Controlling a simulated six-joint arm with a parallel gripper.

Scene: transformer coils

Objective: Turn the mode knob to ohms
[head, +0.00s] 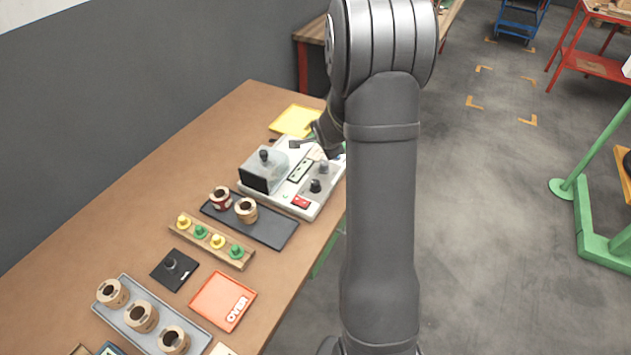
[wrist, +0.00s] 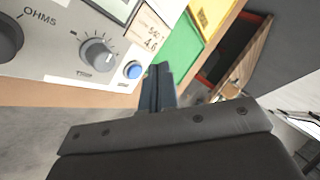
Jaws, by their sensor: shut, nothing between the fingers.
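The tester (head: 278,194) is a pale box with a clear-covered chamber, standing at the table's far right end. A black knob (head: 316,186) sits on its panel. In the wrist view a dark knob (wrist: 8,38) is cut off by the left edge, with "OHMS" printed at its upper right; its pointer is not visible. A grey knob (wrist: 97,53) with tick marks and a blue button (wrist: 133,70) are to its right. My gripper (wrist: 158,90) is shut and empty, in front of the panel near the blue button, apart from both knobs. In the head view my arm hides the fingertips.
A black tray (head: 270,232) with two coils, a peg rack (head: 232,257), a red "OVER" tray (head: 222,300) and a grey tray (head: 128,318) with coils cover the nearer table. Yellow (wrist: 207,14) and green (wrist: 180,50) trays lie beyond the panel. The table's left side is clear.

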